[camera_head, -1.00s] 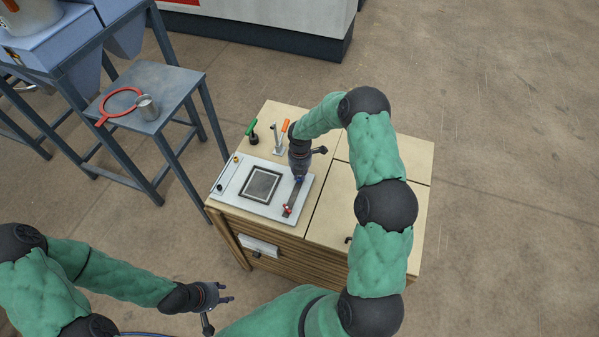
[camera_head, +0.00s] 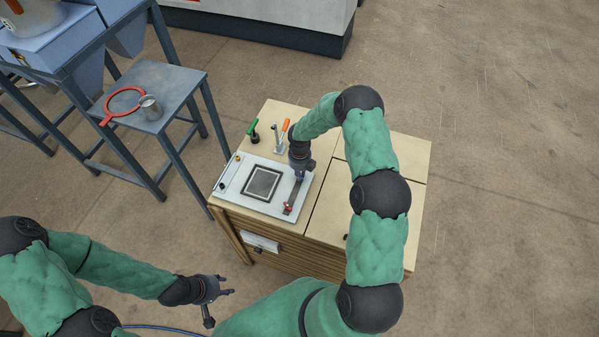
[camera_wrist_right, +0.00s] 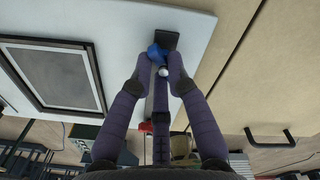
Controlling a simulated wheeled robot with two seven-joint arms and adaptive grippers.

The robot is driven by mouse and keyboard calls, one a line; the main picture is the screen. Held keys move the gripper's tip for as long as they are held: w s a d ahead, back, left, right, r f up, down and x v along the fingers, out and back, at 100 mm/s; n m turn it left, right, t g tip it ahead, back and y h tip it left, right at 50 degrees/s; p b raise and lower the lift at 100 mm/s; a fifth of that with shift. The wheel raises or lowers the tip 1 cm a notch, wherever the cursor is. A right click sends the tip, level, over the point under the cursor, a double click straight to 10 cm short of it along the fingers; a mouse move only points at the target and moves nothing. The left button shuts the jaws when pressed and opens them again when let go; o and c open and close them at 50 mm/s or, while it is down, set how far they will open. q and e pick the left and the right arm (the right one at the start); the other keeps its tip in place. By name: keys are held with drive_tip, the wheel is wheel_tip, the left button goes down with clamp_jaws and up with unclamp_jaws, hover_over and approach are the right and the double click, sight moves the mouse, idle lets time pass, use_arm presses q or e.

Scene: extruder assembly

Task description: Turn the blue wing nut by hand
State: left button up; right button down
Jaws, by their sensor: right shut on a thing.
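The blue wing nut (camera_wrist_right: 155,53) shows in the right wrist view, on a dark bracket at the edge of the white plate (camera_wrist_right: 180,21). My right gripper (camera_wrist_right: 160,72) is shut on it, with purple fingers around it and a small round metal end visible between them. In the head view my right gripper (camera_head: 299,172) points down at the far right part of the plate and largely hides the nut. My left gripper (camera_head: 221,287) is open and empty, in front of the cabinet and away from the nut.
The plate with its framed square screen (camera_head: 262,184) lies on a wooden cabinet (camera_head: 398,150). A red-ended lever (camera_head: 288,208) runs near the gripper. Green-handled (camera_head: 252,128) and orange-handled (camera_head: 284,128) tools stand behind.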

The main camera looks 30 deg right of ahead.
drive_tip(key=shift+s+a+f, duration=0.1)
drive_tip(key=shift+s+f, duration=0.05)
drive_tip(key=shift+s, duration=0.05)
drive_tip(key=c, duration=1.4)
unclamp_jaws()
drive_tip(key=shift+w, duration=0.1)
drive_tip(key=shift+r, duration=0.25)
drive_tip(key=shift+r+p, duration=0.7)
drive_tip(key=shift+r, duration=0.2)
drive_tip(key=shift+w, duration=0.1)
